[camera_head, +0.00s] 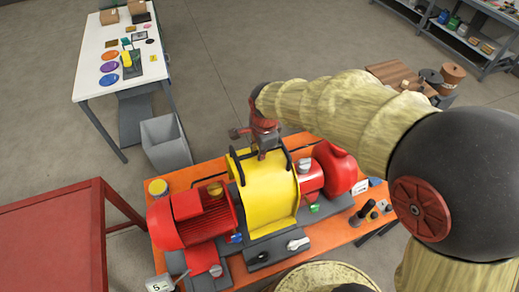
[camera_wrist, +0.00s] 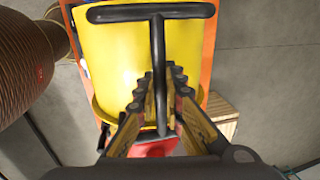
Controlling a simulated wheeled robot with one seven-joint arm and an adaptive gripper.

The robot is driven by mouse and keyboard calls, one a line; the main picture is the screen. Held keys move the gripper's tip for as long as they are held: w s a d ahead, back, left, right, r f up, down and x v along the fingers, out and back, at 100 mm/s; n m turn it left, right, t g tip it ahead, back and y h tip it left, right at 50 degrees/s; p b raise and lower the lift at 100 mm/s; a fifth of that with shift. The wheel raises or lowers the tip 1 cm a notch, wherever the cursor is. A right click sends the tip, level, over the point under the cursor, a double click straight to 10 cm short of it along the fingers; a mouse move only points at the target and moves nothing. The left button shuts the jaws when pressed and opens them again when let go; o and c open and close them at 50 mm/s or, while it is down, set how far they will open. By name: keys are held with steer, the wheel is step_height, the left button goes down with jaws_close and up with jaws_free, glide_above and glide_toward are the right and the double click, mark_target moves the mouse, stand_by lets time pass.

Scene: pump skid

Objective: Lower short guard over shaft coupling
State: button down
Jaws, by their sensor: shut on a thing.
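The short guard (camera_head: 270,200) is a curved yellow cover with black handle bars on top, between the red motor (camera_head: 192,216) and the red pump (camera_head: 335,168). It looks upright and roughly in line with them. My gripper (camera_head: 268,150) is over its top. In the wrist view, my gripper (camera_wrist: 158,98) is shut on the black handle bar (camera_wrist: 158,60), with the yellow guard (camera_wrist: 110,50) behind it. The shaft coupling is hidden by the guard. I cannot tell whether the guard touches the base or hangs just above it.
The orange skid table (camera_head: 335,232) carries the machine, with a grey block and knob (camera_head: 297,244) in front. Small black parts (camera_head: 370,210) stand at right. A red table (camera_head: 55,240) and a grey bin (camera_head: 166,142) are nearby.

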steer(key=shift+f+b, duration=3.3)
steer(key=shift+f, duration=1.55)
steer(key=shift+w+f+b, duration=0.1)
steer(key=shift+f+b, duration=0.3)
steer(key=shift+f, duration=0.15)
steer(key=c, duration=1.8)
jaws_free()
steer(key=shift+c, duration=0.2)
step_height(320, 180, up, 12)
glide_above(259, 168)
steer(key=d, duration=0.1)
steer(key=shift+w+f, duration=0.15)
steer(key=shift+w, duration=0.15)
